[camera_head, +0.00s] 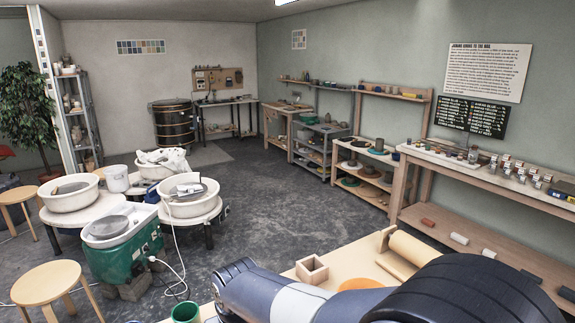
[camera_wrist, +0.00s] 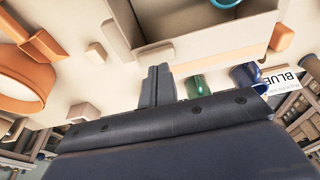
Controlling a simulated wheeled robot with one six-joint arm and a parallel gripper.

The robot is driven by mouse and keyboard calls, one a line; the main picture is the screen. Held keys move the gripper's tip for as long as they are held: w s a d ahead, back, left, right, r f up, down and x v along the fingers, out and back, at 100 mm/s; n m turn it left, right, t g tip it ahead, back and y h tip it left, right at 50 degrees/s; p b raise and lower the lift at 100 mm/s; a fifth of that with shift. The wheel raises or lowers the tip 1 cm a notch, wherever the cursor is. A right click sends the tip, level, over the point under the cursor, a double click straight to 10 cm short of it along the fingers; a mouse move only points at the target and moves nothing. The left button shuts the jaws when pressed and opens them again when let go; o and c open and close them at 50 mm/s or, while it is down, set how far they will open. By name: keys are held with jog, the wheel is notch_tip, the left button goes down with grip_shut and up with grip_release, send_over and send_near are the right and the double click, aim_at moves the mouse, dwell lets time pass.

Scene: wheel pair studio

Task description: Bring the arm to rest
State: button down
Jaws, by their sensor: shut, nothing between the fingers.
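My gripper (camera_wrist: 157,84) shows in the wrist view with its two dark fingers together and nothing between them. Its fingertips are close to the near wall of a beige open box (camera_wrist: 190,66); I cannot tell whether they touch it. In the head view my dark blue-grey arm crosses the lower right over a pale worktop (camera_head: 345,263), and my gripper does not show there.
Near my gripper are a green cup (camera_wrist: 199,86), a dark blue mug (camera_wrist: 246,74), a card reading "BLUE" (camera_wrist: 284,80) and an orange round piece (camera_wrist: 20,75). A small wooden box (camera_head: 312,270) and a roller (camera_head: 416,248) lie on the worktop.

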jog(key=s+v, duration=0.1)
jog(key=v, duration=1.1)
jog(key=b+x, duration=0.1)
jog(key=x, duration=0.8)
jog(key=b+x, duration=0.1)
jog(key=x, duration=0.4)
jog(key=shift+w+d+f+b, duration=0.1)
jog(key=shift+w+f+b, duration=0.15)
jog(key=shift+w+b, duration=0.1)
jog(key=r, duration=0.4)
jog(key=w+r, duration=0.1)
jog(key=r, duration=0.1)
jog(key=shift+a+r+p, duration=0.25)
jog(key=shift+a+p, duration=0.1)
jog(key=b+v, duration=0.3)
jog(key=v, duration=0.4)
jog(key=shift+s+d+t+b, duration=0.3)
jog(key=shift+s+t+b, duration=0.05)
jog(key=shift+t+b, duration=0.05)
jog(key=shift+d+r+y, duration=0.15)
jog(key=shift+y, duration=0.15)
